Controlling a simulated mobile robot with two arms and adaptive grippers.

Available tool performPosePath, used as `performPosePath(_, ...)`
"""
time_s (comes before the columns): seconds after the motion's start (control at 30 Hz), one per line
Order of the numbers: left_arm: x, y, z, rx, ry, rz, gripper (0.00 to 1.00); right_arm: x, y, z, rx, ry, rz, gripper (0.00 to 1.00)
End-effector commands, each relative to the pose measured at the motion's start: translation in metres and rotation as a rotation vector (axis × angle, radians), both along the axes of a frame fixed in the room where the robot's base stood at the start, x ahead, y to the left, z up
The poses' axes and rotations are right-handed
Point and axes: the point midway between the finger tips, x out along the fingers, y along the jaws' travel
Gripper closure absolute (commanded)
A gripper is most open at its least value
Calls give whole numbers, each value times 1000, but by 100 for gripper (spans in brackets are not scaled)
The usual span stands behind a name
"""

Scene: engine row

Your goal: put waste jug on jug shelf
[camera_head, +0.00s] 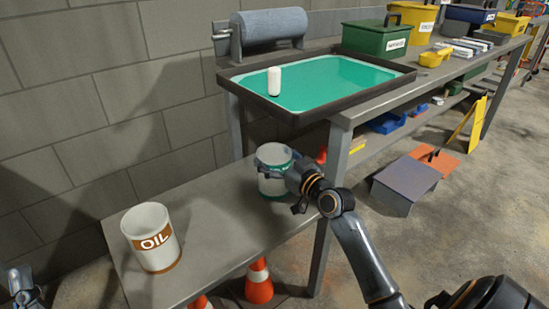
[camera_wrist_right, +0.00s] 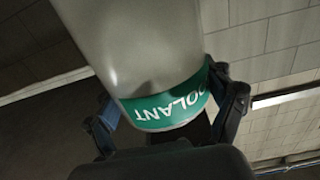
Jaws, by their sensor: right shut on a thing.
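A white jug with a green band (camera_head: 272,186) stands upright at the far end of a low grey shelf (camera_head: 215,225). Its band reads COOLANT in the right wrist view (camera_wrist_right: 165,108). My right gripper (camera_head: 282,168) is shut around this coolant jug; its fingers show on both sides of it in the wrist view (camera_wrist_right: 170,112). I cannot tell whether the jug's base touches the shelf. A white jug with a brown OIL band (camera_head: 152,240) stands upright at the near left of the shelf. No label reading waste shows. My left gripper (camera_head: 24,288) is partly visible at the lower left edge, its jaws unclear.
A higher workbench holds a black-rimmed green tray (camera_head: 405,80) with a small white bottle (camera_head: 274,81), and a green box (camera_head: 378,38). Orange cones (camera_head: 259,285) stand under the low shelf. A block wall runs behind. The shelf's middle is clear.

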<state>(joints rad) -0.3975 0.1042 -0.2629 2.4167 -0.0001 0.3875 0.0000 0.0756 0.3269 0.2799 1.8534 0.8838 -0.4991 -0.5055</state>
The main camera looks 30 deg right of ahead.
Motion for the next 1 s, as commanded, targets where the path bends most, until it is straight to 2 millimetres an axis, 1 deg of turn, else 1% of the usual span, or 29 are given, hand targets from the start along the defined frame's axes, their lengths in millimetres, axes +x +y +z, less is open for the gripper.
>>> performPosePath(0.17, -4, 1, 3, -8, -27, -1, 60, 0, 0, -2, 0, -1, 0, 71)
performPosePath(0.2, -4, 1, 4, -9, -30, -2, 60, 0, 0, -2, 0, 0, 0, 9)
performPosePath(0.23, -4, 1, 4, -9, -30, -2, 60, 0, 0, -2, 0, 0, 0, 3)
performPosePath(0.27, -4, 1, 4, -9, -30, -2, 60, 0, 0, -2, 0, 0, 0, 0)
performPosePath(0.63, -4, 0, 3, -8, -26, -2, 60, 0, 0, -1, 0, 0, 0, 0)
performPosePath(0.73, -1, 0, 2, -2, -7, -1, 60, 0, 0, 1, 0, 0, 0, 0)
performPosePath(0.87, 10, -1, -8, 20, 68, 5, 60, -18, -2, 0, -2, 4, 0, 0)
performPosePath(1.0, 21, -2, -19, 46, 157, 9, 60, -45, -4, -1, -3, 5, 0, 0)
